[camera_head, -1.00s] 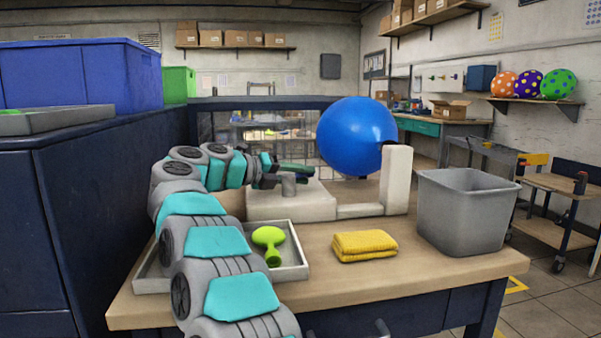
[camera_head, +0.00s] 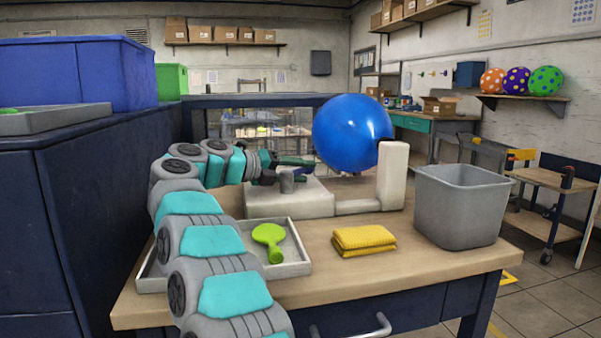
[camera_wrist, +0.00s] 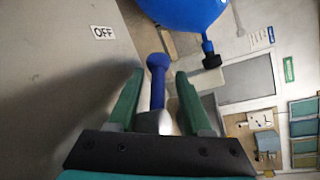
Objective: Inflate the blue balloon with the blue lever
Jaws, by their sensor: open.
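The large round blue balloon (camera_head: 352,133) sits on the pale nozzle post (camera_head: 392,175) of the inflation machine (camera_head: 290,198). It also shows at the top of the wrist view (camera_wrist: 185,12). The blue lever (camera_wrist: 157,85) stands out from a grey pivot (camera_head: 287,181) on the machine. My gripper (camera_wrist: 158,75) has its green fingers spread on either side of the lever, with gaps visible on both sides in the wrist view. In the head view my gripper (camera_head: 292,162) is small, and its exact contact with the lever is unclear.
A grey tray (camera_head: 303,262) with a flat green balloon (camera_head: 268,240) lies beneath my arm. A folded yellow cloth (camera_head: 363,240) and a grey bin (camera_head: 460,208) stand on the right. An OFF label (camera_wrist: 103,32) is left of the lever.

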